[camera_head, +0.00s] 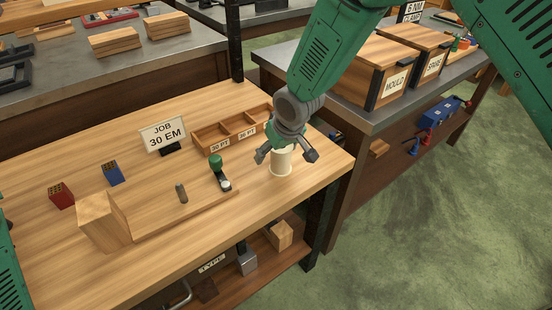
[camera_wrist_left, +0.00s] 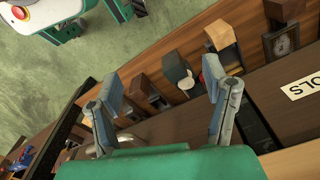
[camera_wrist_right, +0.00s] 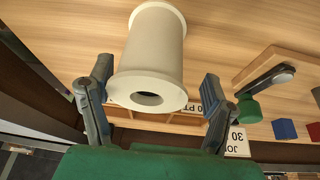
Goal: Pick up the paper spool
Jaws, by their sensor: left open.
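The cream paper spool (camera_head: 281,165) stands upright near the right end of the wooden bench (camera_head: 245,215). My right gripper (camera_head: 287,154) is over its top, with a finger to either side, and partly hides it. In the right wrist view, the spool (camera_wrist_right: 150,55) lies ahead between the open fingers (camera_wrist_right: 156,88), its hollow end towards the camera. Gaps show on both sides of it. My left gripper (camera_wrist_left: 162,95) is open and empty in its wrist view, with no spool there. In the head view only part of my left arm shows.
A green-knobbed tool (camera_head: 218,170) stands left of the spool, and a divided wooden tray (camera_head: 215,138) lies behind it. The job sign (camera_head: 163,134) and a wooden block (camera_head: 103,220) are further left. The bench's right edge is close to the spool.

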